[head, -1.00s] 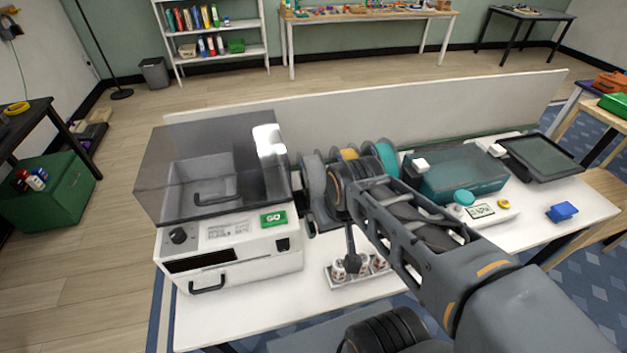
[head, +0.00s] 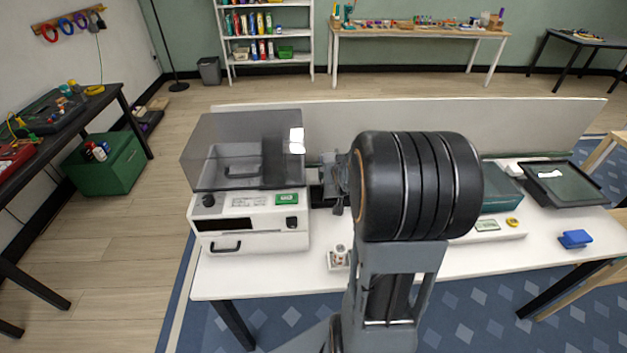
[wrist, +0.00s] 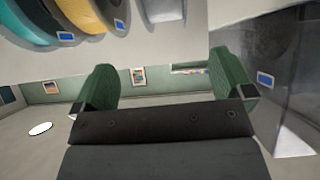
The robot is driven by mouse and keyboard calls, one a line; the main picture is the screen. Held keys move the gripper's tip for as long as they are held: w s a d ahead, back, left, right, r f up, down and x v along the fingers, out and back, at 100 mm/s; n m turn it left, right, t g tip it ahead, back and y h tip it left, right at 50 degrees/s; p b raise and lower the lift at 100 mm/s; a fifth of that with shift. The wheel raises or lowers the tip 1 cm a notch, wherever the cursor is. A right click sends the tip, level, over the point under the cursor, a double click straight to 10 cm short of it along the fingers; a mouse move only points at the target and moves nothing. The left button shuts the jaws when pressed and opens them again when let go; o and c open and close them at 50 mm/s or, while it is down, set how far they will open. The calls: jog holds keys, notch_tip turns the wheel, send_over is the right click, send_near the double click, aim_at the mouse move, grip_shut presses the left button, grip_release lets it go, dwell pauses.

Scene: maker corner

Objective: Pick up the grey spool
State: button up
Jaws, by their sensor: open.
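The grey spool (wrist: 108,12) shows in part at the top of the wrist view, with a blue label on it, beside a yellow spool (wrist: 76,16) and a teal spool (wrist: 28,22). My gripper (wrist: 163,82) is open, its two green fingers wide apart with nothing between them. The grey spool lies outside the fingers, above and to the left in that view, and is not held. In the head view my arm hides the spools.
A white machine with a smoky lid (head: 248,225) stands at the left of the white table (head: 460,262); its lid probably shows close at right in the wrist view (wrist: 280,75).

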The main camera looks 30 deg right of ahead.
jog(key=t, duration=0.1)
send_near(331, 155)
jog(key=x, duration=0.2)
jog(key=shift+w+f+p, duration=0.25)
jog(key=shift+p, duration=0.15)
jog(key=shift+p+x, duration=0.95)
jog(key=shift+x, duration=2.3)
jog(key=shift+s+f, duration=0.1)
jog(key=c, duration=1.8)
jog(key=shift+d, duration=0.1)
grip_shut()
